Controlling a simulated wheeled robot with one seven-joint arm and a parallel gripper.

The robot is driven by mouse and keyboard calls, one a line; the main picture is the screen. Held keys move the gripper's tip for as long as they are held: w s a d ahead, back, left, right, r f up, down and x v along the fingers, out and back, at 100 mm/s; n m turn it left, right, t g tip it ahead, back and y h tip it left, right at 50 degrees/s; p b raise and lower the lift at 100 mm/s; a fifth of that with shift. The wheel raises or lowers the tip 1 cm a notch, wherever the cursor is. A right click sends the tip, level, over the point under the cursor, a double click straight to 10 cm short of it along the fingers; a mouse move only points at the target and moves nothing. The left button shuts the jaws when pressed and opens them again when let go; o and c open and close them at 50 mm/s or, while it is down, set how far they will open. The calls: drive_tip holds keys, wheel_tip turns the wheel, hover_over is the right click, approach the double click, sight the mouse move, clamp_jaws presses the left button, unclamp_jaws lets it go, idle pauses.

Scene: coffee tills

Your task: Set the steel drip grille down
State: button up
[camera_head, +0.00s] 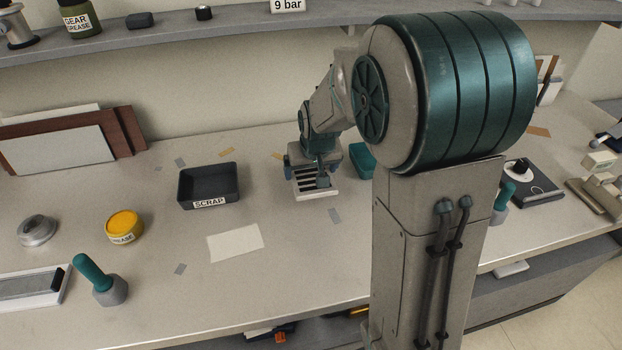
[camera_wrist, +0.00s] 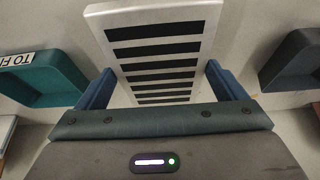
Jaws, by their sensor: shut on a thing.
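The steel drip grille (camera_head: 315,189) is a pale metal plate with several dark slots. My gripper (camera_head: 313,172) is shut on it, with the arm reaching down from above at the back middle of the bench (camera_head: 300,255). In the wrist view the grille (camera_wrist: 156,48) lies between the two blue fingers of my gripper (camera_wrist: 158,88), which press on its side edges. Its slots run across between the fingers. Whether its underside touches the bench or hangs just above it I cannot tell.
A dark SCRAP tray (camera_head: 208,187) stands left of the grille, and a teal tray (camera_head: 362,160) close on its right, partly hidden by my arm. A pale paper sheet (camera_head: 235,243) lies in front. A yellow grease tin (camera_head: 124,226) stands further left.

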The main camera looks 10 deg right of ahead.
sight(312, 177)
drive_tip(key=shift+f, duration=2)
drive_tip(key=shift+f, duration=0.2)
drive_tip(key=o, duration=1.2)
drive_tip(key=shift+o, duration=0.2)
drive_tip(key=shift+r, duration=0.15)
